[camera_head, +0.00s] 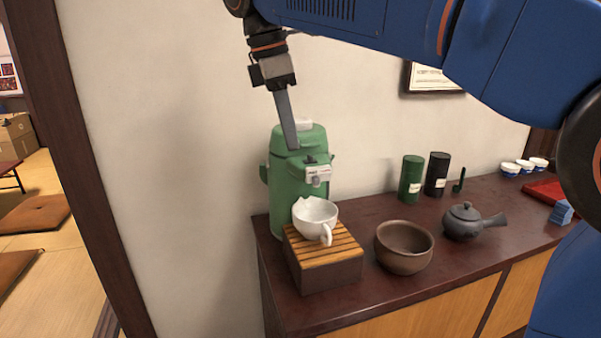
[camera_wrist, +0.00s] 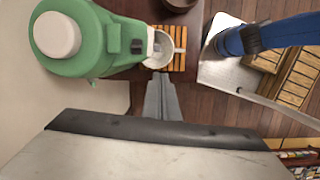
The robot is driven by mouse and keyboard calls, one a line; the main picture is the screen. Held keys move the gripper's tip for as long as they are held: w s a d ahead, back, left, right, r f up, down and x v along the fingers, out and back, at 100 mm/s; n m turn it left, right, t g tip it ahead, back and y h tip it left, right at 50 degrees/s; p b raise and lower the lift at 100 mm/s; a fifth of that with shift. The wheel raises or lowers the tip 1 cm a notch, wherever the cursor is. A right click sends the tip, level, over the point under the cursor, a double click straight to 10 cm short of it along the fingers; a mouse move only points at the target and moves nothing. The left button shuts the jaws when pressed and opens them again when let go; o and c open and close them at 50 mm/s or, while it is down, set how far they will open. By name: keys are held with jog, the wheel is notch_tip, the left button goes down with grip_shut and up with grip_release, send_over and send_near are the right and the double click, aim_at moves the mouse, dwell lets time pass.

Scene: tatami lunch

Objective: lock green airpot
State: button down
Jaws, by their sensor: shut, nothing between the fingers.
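The green airpot (camera_head: 291,180) stands upright at the left end of the dark counter, against the wall. Its white top button (camera_head: 303,124) and the white panel (camera_head: 318,174) with a small dark lever on its front show in the head view. The airpot (camera_wrist: 84,40) is seen from above in the wrist view, with the round white button (camera_wrist: 56,35) at left. My gripper (camera_head: 293,147) is shut and empty, pointing down at the airpot's upper front in the head view. In the wrist view my gripper (camera_wrist: 160,78) is beside the spout side. Whether it touches is unclear.
A white spouted cup (camera_head: 316,215) sits on a slatted wooden stand (camera_head: 330,270) before the airpot. A brown bowl (camera_head: 404,247), dark teapot (camera_head: 466,221), green canister (camera_head: 411,180) and black canister (camera_head: 437,174) stand to the right. A framed paper hangs on the wall.

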aim_at(318, 178)
jog(key=shift+s+a+r+n, duration=0.1)
jog(key=shift+a+r+n, duration=0.1)
jog(key=shift+a, duration=0.4)
jog(key=shift+s+a+r+n, duration=0.1)
jog(key=shift+a+r+n, duration=0.1)
jog(key=shift+a, duration=0.35)
jog(key=shift+a+r+n, duration=0.15)
jog(key=shift+a+n, duration=0.05)
jog(key=shift+a, duration=0.4)
jog(key=shift+f, duration=0.1)
jog(key=d+f, duration=0.1)
jog(key=f, duration=0.2)
jog(key=w+d+f, duration=0.1)
jog(key=d+f, duration=0.1)
jog(key=f, duration=0.1)
jog(key=d+f, duration=0.1)
jog(key=f, duration=0.2)
jog(key=shift+w+d+f, duration=0.15)
jog(key=shift+d+f, duration=0.15)
jog(key=shift+d, duration=0.05)
jog(key=shift+w+d, duration=0.25)
jog(key=shift+d, duration=0.55)
jog(key=shift+w+d, duration=0.2)
jog(key=shift+d, duration=0.45)
jog(key=shift+w+d, duration=0.2)
jog(key=shift+d, duration=0.45)
